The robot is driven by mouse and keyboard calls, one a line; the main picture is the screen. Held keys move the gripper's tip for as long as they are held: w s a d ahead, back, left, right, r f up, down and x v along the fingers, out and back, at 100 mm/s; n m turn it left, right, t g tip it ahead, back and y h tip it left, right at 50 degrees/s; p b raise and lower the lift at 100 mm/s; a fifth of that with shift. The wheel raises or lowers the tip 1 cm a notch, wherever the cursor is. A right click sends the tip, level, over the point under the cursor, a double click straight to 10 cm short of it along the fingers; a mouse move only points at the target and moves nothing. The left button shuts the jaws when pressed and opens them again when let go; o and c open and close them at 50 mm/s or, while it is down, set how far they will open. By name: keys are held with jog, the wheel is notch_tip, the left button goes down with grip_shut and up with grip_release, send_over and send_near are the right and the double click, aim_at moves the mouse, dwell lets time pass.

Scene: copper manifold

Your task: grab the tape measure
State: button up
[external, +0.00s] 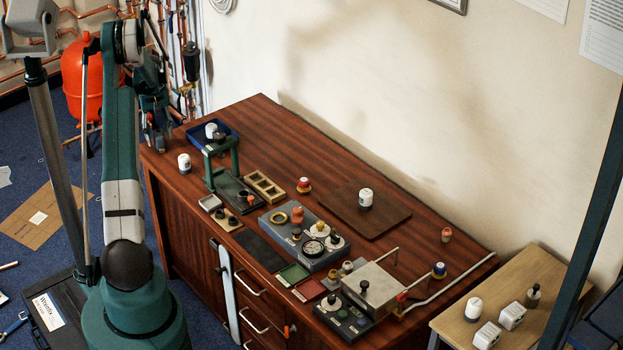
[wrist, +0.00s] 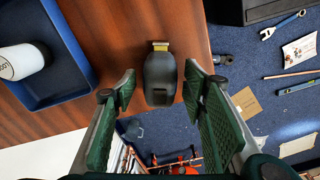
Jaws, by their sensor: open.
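The tape measure appears to be the dark grey rounded body with a yellow tip (wrist: 160,75) in the wrist view, at the wooden bench's edge. My gripper (wrist: 158,90) is open, with one green-padded finger on each side of this body and a visible gap on both sides. I cannot tell how far the fingertips are above the bench top. In the external view my gripper (external: 158,138) is over the far left end of the bench, and I cannot make out the tape measure there.
A blue tray (wrist: 72,45) holding a white bottle (wrist: 20,62) is left of the fingers. Beyond the edge is blue floor with scattered tools.

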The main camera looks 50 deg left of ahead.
aim_at(159, 132)
jog(key=shift+f, duration=0.4)
jog(key=c, duration=1.1)
jog(key=shift+r+p, duration=0.85)
jog(key=shift+r, duration=4.15)
